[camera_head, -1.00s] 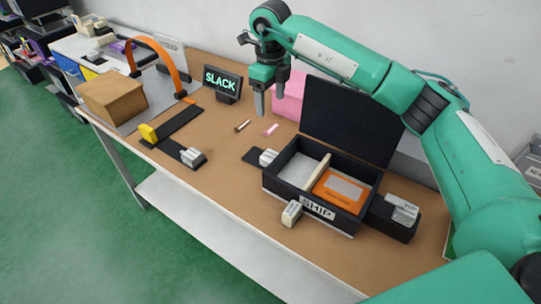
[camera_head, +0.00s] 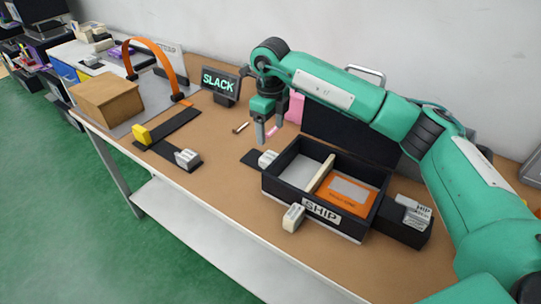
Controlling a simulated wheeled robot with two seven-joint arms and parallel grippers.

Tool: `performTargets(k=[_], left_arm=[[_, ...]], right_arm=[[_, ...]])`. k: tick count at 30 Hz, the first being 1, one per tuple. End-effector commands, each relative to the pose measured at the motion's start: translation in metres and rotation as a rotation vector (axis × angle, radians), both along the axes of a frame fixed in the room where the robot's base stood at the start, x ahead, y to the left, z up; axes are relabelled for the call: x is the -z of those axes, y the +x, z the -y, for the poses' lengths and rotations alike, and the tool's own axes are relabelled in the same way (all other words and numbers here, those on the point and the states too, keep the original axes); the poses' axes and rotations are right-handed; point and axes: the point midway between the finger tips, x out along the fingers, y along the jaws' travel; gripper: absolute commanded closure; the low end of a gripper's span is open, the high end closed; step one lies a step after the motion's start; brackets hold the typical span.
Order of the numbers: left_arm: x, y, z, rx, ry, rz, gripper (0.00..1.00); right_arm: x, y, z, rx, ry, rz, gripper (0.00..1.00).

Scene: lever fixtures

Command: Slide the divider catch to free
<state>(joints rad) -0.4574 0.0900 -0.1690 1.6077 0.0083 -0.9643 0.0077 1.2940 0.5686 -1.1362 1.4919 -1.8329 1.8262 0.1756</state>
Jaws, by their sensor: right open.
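A black open box (camera_head: 283,186) marked SHIP stands on the table. A cream divider (camera_head: 321,174) splits it into two compartments, with an orange packet (camera_head: 346,193) in the right one. White handle blocks sit at its left side (camera_head: 267,158), front (camera_head: 293,217) and right side (camera_head: 413,210); I cannot tell which is the divider catch. My right gripper (camera_head: 268,134) points down, open and empty, just behind the left block in the picture and apart from it. My left gripper is not in view.
The black lid (camera_head: 350,133) stands up behind the box, partly hidden by my right arm. A SLACK sign (camera_head: 220,82), an orange strap arch (camera_head: 155,45), a brown carton (camera_head: 107,98) and a black track with a yellow block (camera_head: 141,134) stand to the left. The table's front middle is clear.

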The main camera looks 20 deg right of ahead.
Motion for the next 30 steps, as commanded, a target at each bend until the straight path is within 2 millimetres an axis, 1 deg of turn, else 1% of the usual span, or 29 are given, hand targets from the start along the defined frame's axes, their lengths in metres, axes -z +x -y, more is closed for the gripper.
performTargets(k=[1,3,9,12,15,20,27,28,30], left_arm=[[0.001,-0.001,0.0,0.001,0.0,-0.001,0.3],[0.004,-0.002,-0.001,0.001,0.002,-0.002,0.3],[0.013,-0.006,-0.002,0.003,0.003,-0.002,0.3],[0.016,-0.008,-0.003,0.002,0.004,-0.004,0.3],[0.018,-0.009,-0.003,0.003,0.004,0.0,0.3],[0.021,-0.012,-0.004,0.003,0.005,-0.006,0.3],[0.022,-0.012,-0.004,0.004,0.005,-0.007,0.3],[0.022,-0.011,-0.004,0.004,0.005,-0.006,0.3],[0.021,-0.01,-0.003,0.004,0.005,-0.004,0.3]], right_arm=[[0.012,-0.001,0.0,0.001,0.001,-0.004,0.31],[0.027,-0.001,0.0,0.001,-0.001,-0.004,0.31],[0.068,-0.001,0.0,0.001,0.0,-0.004,0.31],[0.083,-0.001,0.0,0.0,0.0,-0.002,0.31],[0.094,0.0,0.0,0.001,0.0,-0.001,0.31],[0.102,0.0,0.0,0.001,0.0,0.0,0.31],[0.103,0.0,0.0,0.001,0.0,0.0,0.31],[0.103,0.0,0.0,0.001,0.0,0.0,0.33],[0.103,0.0,0.0,0.0,0.0,0.0,0.47]])
